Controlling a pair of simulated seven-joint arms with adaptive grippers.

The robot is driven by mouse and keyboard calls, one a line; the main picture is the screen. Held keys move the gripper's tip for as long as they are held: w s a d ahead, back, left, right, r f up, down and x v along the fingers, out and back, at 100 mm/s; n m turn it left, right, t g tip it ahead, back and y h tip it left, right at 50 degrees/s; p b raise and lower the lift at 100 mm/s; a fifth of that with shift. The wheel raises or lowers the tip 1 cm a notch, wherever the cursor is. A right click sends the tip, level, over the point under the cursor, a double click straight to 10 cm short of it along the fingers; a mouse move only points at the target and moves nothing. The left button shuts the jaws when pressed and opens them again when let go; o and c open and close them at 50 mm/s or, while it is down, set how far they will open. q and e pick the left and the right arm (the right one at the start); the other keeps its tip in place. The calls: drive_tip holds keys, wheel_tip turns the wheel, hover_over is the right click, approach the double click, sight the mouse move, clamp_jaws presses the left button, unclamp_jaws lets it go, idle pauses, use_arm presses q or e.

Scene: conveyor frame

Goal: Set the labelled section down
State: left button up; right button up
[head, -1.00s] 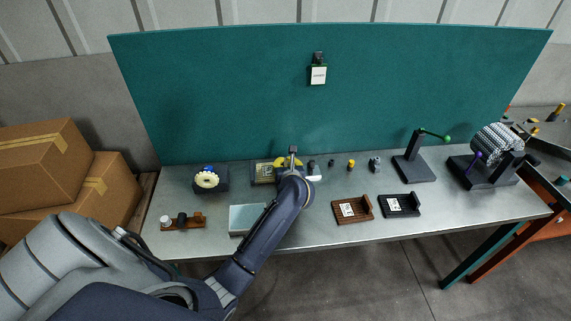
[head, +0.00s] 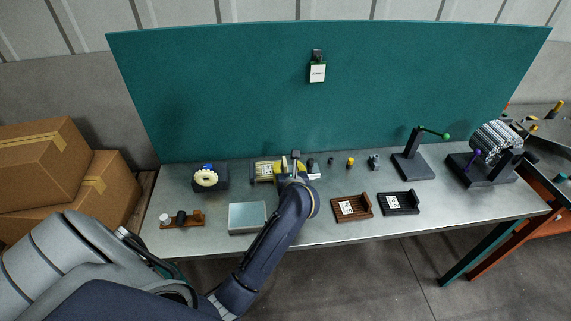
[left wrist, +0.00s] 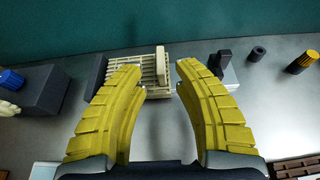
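A beige slatted section (left wrist: 150,72) sits against a dark block at the back of the table; it also shows in the head view (head: 265,171). I cannot read a label on it. My left gripper (left wrist: 160,68) has its two yellow fingers spread, with the tips in front of the slatted section and a clear gap between them. Nothing is held. In the head view the left gripper (head: 291,166) is just right of the section and partly hidden by its own wrist. My right gripper is not in view.
A brown tray (head: 363,203) and a black tray (head: 411,199), both with white labels, stand right of my arm. A pale square plate (head: 247,217) lies to its left. A dark block with a cream ring (head: 206,179) stands further left. A teal panel (head: 230,90) closes the back.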

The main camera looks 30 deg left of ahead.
use_arm(q)
drive_tip(key=shift+v, duration=2.85)
